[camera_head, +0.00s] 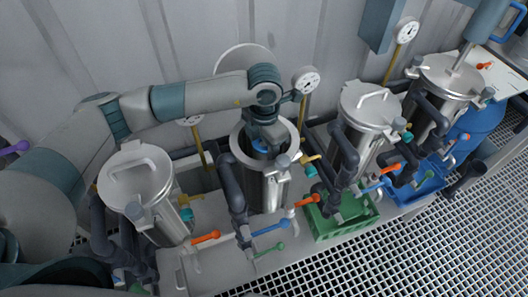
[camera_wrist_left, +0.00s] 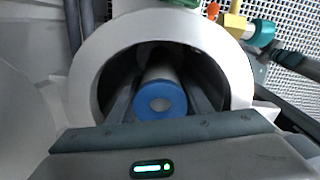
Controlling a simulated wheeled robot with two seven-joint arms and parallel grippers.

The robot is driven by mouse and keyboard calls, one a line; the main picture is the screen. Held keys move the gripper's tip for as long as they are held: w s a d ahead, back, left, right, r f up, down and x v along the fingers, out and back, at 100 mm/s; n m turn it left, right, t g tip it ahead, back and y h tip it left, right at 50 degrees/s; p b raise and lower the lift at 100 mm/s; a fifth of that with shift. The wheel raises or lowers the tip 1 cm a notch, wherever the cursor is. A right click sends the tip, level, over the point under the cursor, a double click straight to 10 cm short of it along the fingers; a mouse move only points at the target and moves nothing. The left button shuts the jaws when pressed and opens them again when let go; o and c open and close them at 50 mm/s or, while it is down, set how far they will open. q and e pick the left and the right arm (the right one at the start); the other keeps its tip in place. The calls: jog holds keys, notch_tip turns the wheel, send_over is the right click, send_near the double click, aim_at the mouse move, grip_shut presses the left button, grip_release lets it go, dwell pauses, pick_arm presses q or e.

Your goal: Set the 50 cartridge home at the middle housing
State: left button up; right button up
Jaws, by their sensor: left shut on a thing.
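The middle housing (camera_head: 270,188) is an upright steel cylinder with its top open, between two lidded ones. My left gripper (camera_head: 262,146) points down into its mouth. It is shut on the cartridge, whose blue end shows small in the head view (camera_head: 259,147). In the left wrist view the blue end with a round centre hole (camera_wrist_left: 160,100) lies between the fingers, inside the pale housing rim (camera_wrist_left: 85,82). The cartridge's lower part is hidden in the dark bore, so its depth cannot be told. No number on it is legible. My right gripper is not in view.
Lidded housings stand left (camera_head: 135,178) and right (camera_head: 370,108), with another far right (camera_head: 448,78). Dark pipes and coloured valve handles (camera_head: 270,228) crowd the front. A pressure gauge (camera_head: 307,82) stands close behind my wrist.

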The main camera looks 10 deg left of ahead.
pick_arm(q)
jog(key=shift+f, duration=0.15)
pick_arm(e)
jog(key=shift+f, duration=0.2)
pick_arm(q)
jog(key=o, duration=1.6)
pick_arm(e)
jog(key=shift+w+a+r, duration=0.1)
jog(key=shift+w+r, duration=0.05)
pick_arm(q)
jog(key=shift+w+d+r+b, duration=0.15)
jog(key=shift+r+b, duration=0.15)
jog(key=shift+r, duration=0.3)
notch_tip(320, 180, up, 3)
jog(key=shift+r+b, duration=0.2)
jog(key=shift+b, duration=0.15)
jog(key=shift+r+b, duration=1.2)
jog(key=shift+r, duration=5.3)
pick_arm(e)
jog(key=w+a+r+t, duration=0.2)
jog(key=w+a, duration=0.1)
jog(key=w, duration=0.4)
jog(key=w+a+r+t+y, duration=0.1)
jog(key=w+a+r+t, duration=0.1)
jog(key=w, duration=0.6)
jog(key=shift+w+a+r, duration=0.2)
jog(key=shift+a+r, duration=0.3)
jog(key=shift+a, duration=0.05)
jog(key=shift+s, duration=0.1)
